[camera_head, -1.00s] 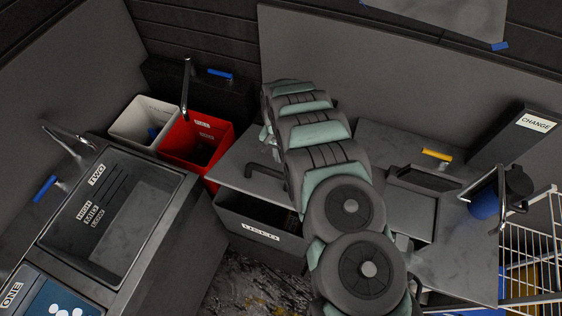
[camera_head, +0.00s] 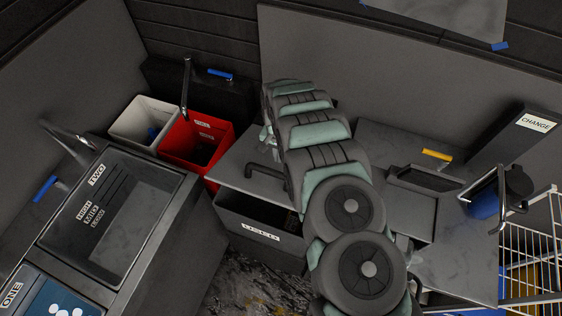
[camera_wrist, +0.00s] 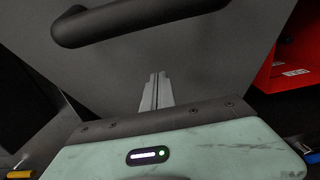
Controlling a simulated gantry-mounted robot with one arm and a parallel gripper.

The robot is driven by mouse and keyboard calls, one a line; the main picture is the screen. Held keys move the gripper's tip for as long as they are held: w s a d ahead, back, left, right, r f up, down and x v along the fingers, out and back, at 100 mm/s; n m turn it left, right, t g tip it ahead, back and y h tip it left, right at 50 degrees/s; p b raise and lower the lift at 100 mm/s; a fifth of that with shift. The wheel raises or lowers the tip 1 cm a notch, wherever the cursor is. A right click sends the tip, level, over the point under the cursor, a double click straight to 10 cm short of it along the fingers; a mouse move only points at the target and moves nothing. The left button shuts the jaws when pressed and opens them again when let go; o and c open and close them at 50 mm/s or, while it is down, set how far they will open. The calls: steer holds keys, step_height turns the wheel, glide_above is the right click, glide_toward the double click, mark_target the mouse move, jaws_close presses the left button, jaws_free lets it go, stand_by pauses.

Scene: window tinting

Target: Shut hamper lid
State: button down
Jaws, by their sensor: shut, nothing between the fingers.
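The hamper (camera_head: 232,222) is a dark box with a white "USED" label, at the middle of the head view. Its dark inside shows below the grey lid (camera_head: 232,170), which stands raised above the opening. A black bar handle (camera_head: 265,174) sits on the lid. In the wrist view, the lid (camera_wrist: 215,65) fills much of the picture, with the handle (camera_wrist: 140,22) at the top. My gripper (camera_wrist: 157,80) is shut and empty, its fingertips in front of the lid panel, below the handle. I cannot tell whether they touch it. In the head view my arm hides the gripper.
A red bin (camera_head: 222,150) and a white bin (camera_head: 122,127) stand behind and left of the hamper. A sink unit (camera_head: 160,235) is at the left. A worktop (camera_head: 450,255) and a white wire rack (camera_head: 530,240) are at the right.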

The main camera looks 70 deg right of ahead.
steer(key=shift+a+f+b, duration=0.55)
steer(key=shift+f+b, duration=1.9)
steer(key=shift+f, duration=3.05)
steer(key=shift+r+p, duration=2.95)
steer(key=shift+r, duration=1.65)
